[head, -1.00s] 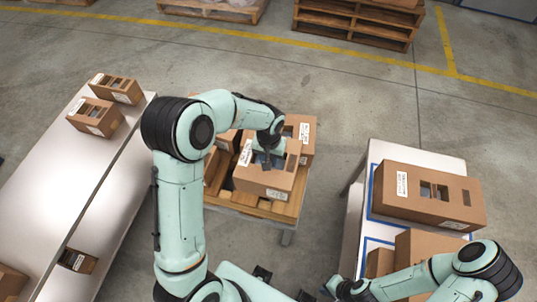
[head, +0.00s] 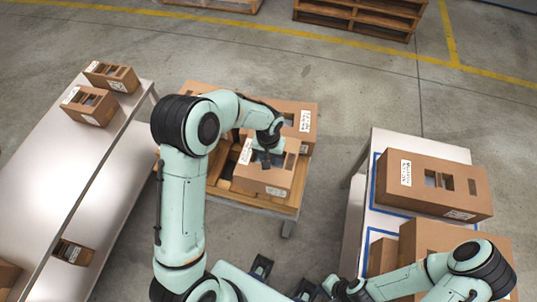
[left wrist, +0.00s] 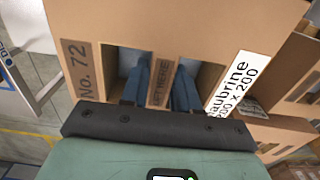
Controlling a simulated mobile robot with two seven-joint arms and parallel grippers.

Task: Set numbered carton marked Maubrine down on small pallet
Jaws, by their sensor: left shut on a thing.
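The Maubrine carton (head: 262,182) is a brown box with cut-out holes and white labels. In the left wrist view the carton (left wrist: 170,20) shows "No. 72" and a partly covered Maubrine label. My left gripper (left wrist: 160,85) is shut on the strip between its two holes; it also shows from above in the head view (head: 267,158). The carton is over the front part of the small wooden pallet (head: 233,196); I cannot tell whether it touches. My right gripper (head: 335,287) is low in the head view, away from the pallet, its fingers unclear.
Another carton (head: 301,118) stands on the pallet behind the held one. A left steel table (head: 60,150) holds small cartons (head: 112,77). A right table (head: 400,147) holds larger cartons (head: 455,188). Bare floor separates the pallet from the right table.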

